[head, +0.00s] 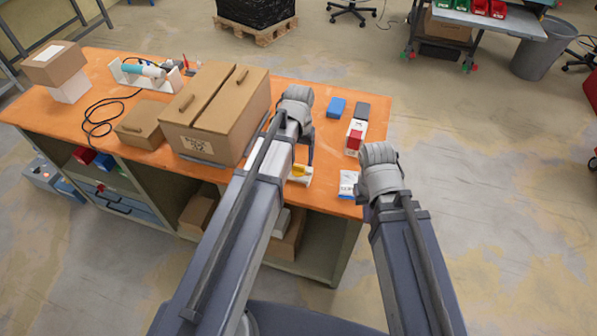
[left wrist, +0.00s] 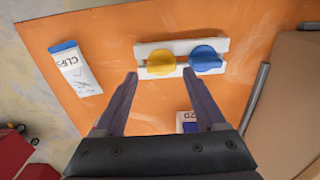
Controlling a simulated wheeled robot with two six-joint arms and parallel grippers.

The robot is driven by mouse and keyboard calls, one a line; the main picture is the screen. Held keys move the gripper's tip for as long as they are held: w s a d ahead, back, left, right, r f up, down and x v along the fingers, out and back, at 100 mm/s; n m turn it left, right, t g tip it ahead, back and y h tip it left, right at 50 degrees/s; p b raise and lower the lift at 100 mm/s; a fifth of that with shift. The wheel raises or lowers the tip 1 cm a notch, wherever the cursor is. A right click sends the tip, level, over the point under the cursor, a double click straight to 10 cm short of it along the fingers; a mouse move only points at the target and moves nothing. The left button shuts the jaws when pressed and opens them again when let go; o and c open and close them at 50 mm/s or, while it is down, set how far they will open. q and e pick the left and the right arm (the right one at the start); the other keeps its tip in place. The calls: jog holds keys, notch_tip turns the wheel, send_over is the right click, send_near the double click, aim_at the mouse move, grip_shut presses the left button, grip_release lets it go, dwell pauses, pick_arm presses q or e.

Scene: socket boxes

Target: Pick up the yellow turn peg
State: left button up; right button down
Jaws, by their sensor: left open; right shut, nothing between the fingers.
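The yellow turn peg (left wrist: 161,62) is a round knob in the left part of a white holder (left wrist: 183,44), beside a blue turn peg (left wrist: 205,58). My left gripper (left wrist: 160,74) is open and empty, its two fingertips on either side of the yellow peg, near the holder's lower edge; I cannot tell the height gap. In the head view the yellow peg (head: 299,170) shows just right of my left forearm, which hides the blue peg. My right gripper (head: 362,198) is at the table's right edge, shut and empty, mostly hidden by its own wrist.
The orange table (head: 330,190) carries a large cardboard box (head: 225,105) left of my left arm. A white packet (head: 348,184) lies near my right gripper.

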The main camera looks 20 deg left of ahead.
aim_at(298, 166)
pick_arm(q)
notch_tip(298, 166, down, 4)
jog(key=b, duration=0.3)
jog(key=shift+a+f+b, duration=0.1)
jog(key=shift+f+b, duration=0.15)
jog(key=shift+b, duration=0.05)
jog(key=shift+r, duration=0.1)
jog(key=c, duration=1.1)
